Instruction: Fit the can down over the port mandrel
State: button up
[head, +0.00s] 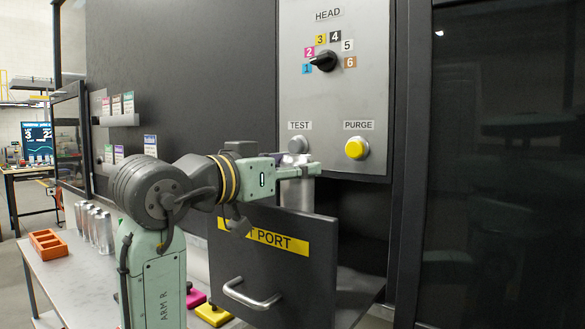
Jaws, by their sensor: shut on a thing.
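My gripper (302,169) reaches right from the wrist in front of the panel, its fingers closed across a silver can (297,194). The can looks upright. Its top shows a little above the fingers, and its body shows below them. The can's lower end is hidden behind the dark port door (285,275), which has a yellow label partly covered by my arm and reads "T PORT". The port mandrel is not visible, so I cannot tell whether the can is around it or above it.
The control panel (350,105) with a HEAD knob (324,61), grey TEST button (298,145) and yellow PURGE button (357,148) stands just behind. The door's handle (252,295) juts forward. Several silver cans (95,228) and an orange crate (48,243) stand on the left bench.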

jog(key=shift+f+b, duration=0.65)
jog(key=shift+f, duration=0.25)
jog(key=o, duration=0.8)
jog(key=shift+o, duration=0.2)
jog(key=v, duration=1.2)
